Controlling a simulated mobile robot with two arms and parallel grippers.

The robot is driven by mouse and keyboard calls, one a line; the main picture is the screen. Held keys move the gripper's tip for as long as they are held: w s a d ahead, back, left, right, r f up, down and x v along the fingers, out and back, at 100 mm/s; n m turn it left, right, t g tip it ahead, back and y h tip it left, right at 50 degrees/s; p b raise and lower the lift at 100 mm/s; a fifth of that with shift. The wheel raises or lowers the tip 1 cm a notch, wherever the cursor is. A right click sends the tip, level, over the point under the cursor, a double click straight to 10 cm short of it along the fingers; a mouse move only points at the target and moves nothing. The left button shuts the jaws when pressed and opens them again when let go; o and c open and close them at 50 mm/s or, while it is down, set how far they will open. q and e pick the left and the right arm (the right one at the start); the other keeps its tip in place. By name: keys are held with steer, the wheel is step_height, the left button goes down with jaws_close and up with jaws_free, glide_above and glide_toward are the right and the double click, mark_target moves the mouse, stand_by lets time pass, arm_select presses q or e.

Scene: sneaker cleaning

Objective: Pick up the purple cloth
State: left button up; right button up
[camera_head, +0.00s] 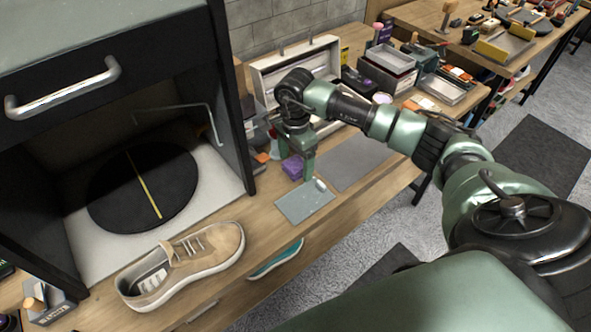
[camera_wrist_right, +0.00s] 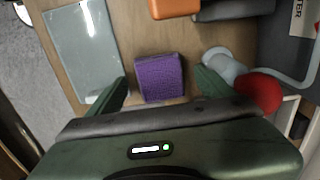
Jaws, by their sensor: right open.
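The purple cloth (camera_head: 293,166) is a small folded block on the wooden bench. In the right wrist view the purple cloth (camera_wrist_right: 160,78) lies between the two green fingers, and I cannot tell whether they touch it. My right gripper (camera_head: 305,168) reaches down beside the cloth in the head view. It also shows in the right wrist view (camera_wrist_right: 160,88), with its fingers spread apart. My left gripper is not in view.
A grey-blue plate (camera_head: 304,202) lies in front of the cloth, also seen in the right wrist view (camera_wrist_right: 84,45). A red-topped bottle (camera_wrist_right: 258,92) stands close to one finger. A beige sneaker (camera_head: 182,265) sits at the bench's front left. A grey mat (camera_head: 352,160) lies right of the gripper.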

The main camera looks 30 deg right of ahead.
mark_target(296, 164)
steer(key=shift+r, duration=0.1)
steer(key=c, duration=1.4)
steer(key=shift+r+b, duration=1.3)
steer(key=shift+r, duration=8.75)
